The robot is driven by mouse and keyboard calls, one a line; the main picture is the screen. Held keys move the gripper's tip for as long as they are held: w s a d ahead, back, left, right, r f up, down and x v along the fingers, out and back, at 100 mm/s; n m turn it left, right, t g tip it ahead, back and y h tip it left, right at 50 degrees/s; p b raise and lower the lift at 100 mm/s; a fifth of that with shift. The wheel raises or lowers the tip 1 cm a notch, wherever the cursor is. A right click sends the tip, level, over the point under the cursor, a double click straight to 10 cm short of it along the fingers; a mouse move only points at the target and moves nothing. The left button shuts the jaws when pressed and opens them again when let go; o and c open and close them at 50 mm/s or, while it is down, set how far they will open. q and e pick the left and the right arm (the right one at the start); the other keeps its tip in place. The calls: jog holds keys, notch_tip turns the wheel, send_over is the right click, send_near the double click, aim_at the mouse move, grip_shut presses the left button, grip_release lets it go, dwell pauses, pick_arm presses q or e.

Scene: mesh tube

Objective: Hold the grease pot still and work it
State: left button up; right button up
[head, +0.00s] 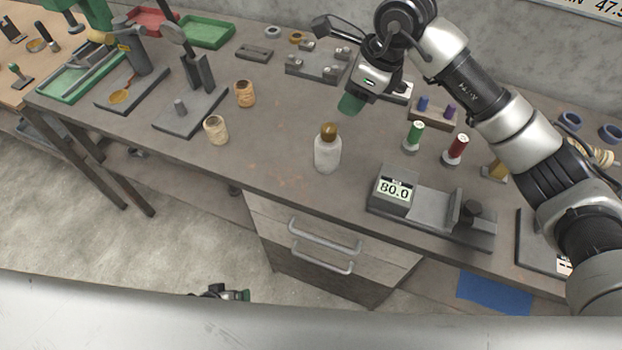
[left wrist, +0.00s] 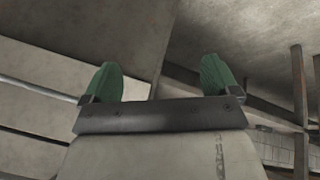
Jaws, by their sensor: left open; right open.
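A whitish pot with a brown domed top (head: 328,152), which I take to be the grease pot, stands upright near the bench's front edge in the head view. My right gripper (head: 351,104) is above the bench, behind and to the right of the pot and apart from it. Its green fingers point down and it is open, with nothing seen in it. My left gripper (head: 238,295) shows only in part, low in front of the bench. In the left wrist view its two green fingers (left wrist: 158,78) are spread and empty, below the bench.
A scale reading 80.0 (head: 395,190) stands right of the pot, with green (head: 413,136) and red (head: 456,149) spools behind. The drawer cabinet (head: 330,250) is below. Bare bench (head: 275,160) lies left of the pot.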

pick_arm(q)
jog(key=d+r+n+h, duration=0.3)
jog(key=d+r, duration=0.2)
jog(key=r, duration=0.4)
jog(key=s+d+r+n+g+h, duration=0.3)
jog(key=s+r+n+g, duration=0.15)
jog(key=s+r, duration=0.35)
jog(key=n+t+y, duration=0.2)
jog(key=n+t, duration=1.5)
jog(key=n, duration=0.5)
send_near(323, 158)
jog(key=shift+w+d+r+m+g, duration=0.2)
jog(key=shift+w+d, duration=0.1)
jog(key=shift+d, duration=0.2)
jog(key=shift+w+d+r+m+g, duration=0.15)
jog(key=shift+w+d, duration=0.1)
jog(key=shift+d, duration=0.25)
jog(key=shift+w+a+r+n+y, duration=0.1)
jog(key=shift+w+a+n+y, duration=0.05)
jog(key=shift+n+y, duration=0.3)
jog(key=shift+w+a+n+y, duration=0.15)
jog(key=shift+a+n+y, duration=0.1)
jog(key=shift+n, duration=0.3)
jog(key=shift+w, duration=0.3)
jog(key=x, duration=1)
jog(key=shift+w+d+r, duration=0.15)
